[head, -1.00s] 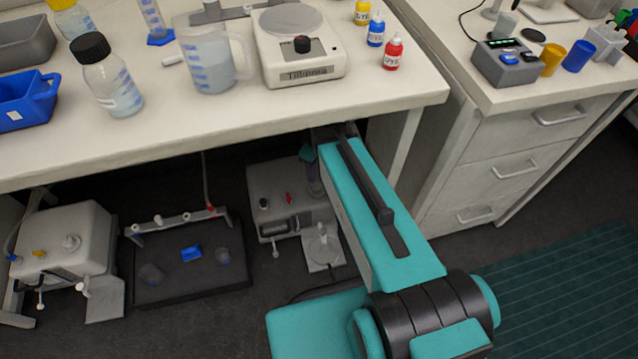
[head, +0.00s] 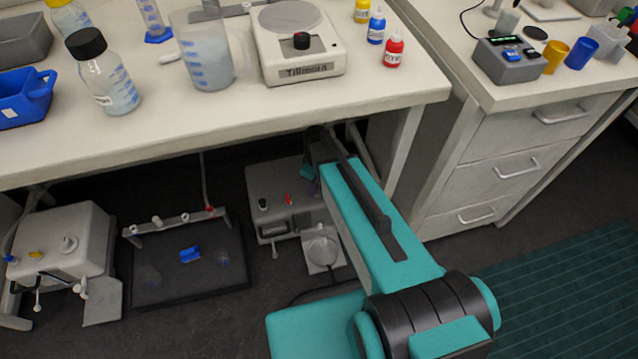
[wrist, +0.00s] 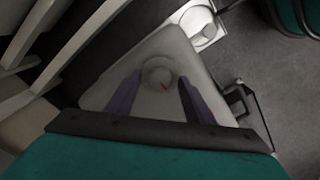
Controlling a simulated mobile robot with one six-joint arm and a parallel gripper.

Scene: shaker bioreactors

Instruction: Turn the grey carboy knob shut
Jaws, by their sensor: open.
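In the wrist view a round grey knob (wrist: 158,75) with a red mark sits on top of a pale grey box-shaped body. My gripper (wrist: 159,100) is open, its two dark fingers apart at either side of the near part of the knob. I cannot tell whether they touch it. In the head view a grey unit (head: 262,183) stands on the floor under the bench, with a small red piece (head: 289,199) on top. My gripper (head: 309,181) is at its right side, mostly hidden by my arm; the knob itself is not clear there.
The bench edge (head: 250,137) overhangs the floor units, with a bench leg (head: 405,150) to the right. Another grey unit (head: 62,235) and a black tray (head: 190,275) stand to the left. A round-topped plate (head: 322,252) lies in front of the grey unit.

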